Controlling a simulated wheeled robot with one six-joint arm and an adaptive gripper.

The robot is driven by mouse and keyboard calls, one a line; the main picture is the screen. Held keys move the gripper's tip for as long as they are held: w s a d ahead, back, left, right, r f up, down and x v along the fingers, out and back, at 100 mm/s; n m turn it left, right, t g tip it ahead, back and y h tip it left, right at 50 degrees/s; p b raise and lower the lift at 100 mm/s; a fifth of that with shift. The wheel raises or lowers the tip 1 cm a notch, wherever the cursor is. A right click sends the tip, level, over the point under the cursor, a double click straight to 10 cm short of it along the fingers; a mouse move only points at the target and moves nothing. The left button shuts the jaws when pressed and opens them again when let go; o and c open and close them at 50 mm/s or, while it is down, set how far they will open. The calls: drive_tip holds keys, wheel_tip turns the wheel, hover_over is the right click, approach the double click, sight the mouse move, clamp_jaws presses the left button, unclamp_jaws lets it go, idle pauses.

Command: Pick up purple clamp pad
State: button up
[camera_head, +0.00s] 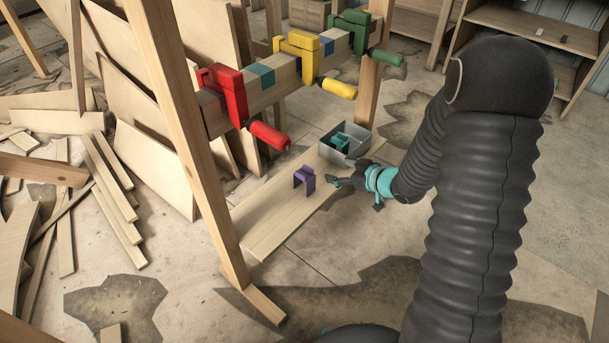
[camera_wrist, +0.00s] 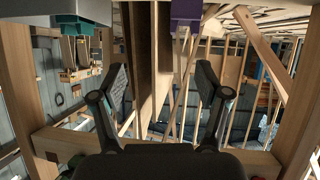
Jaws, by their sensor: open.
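The purple clamp pad (camera_head: 304,179) stands on a low wooden board (camera_head: 262,222), with its legs pointing down. In the wrist view a purple block, the pad (camera_wrist: 186,12), shows at the top edge, partly cut off. My gripper (camera_head: 342,175) is open and empty, just right of the pad in the head view and apart from it. In the wrist view the two fingers of my gripper (camera_wrist: 160,78) are spread wide with nothing between them.
A grey bin (camera_head: 357,151) with a teal pad (camera_head: 341,141) in it stands behind my gripper. Red (camera_head: 228,92), yellow (camera_head: 303,50) and green (camera_head: 352,32) clamps hang on a beam above the board. A wooden post (camera_head: 185,130) rises at the left.

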sight(300, 171)
drive_tip(key=w+a+f, duration=0.2)
drive_tip(key=a, duration=0.2)
drive_tip(key=w+a+f+y, duration=0.1)
drive_tip(key=w+a+f, duration=0.1)
drive_tip(key=a, duration=0.2)
drive_tip(key=w+a+f+y, duration=0.1)
drive_tip(key=w+a+f, duration=0.1)
drive_tip(key=a+f, duration=0.1)
drive_tip(key=shift+w+a+n+g, duration=0.3)
drive_tip(key=shift+a+g, duration=0.1)
drive_tip(key=shift+a, duration=0.2)
drive_tip(key=c, duration=1.2)
drive_tip(key=shift+c, duration=0.2)
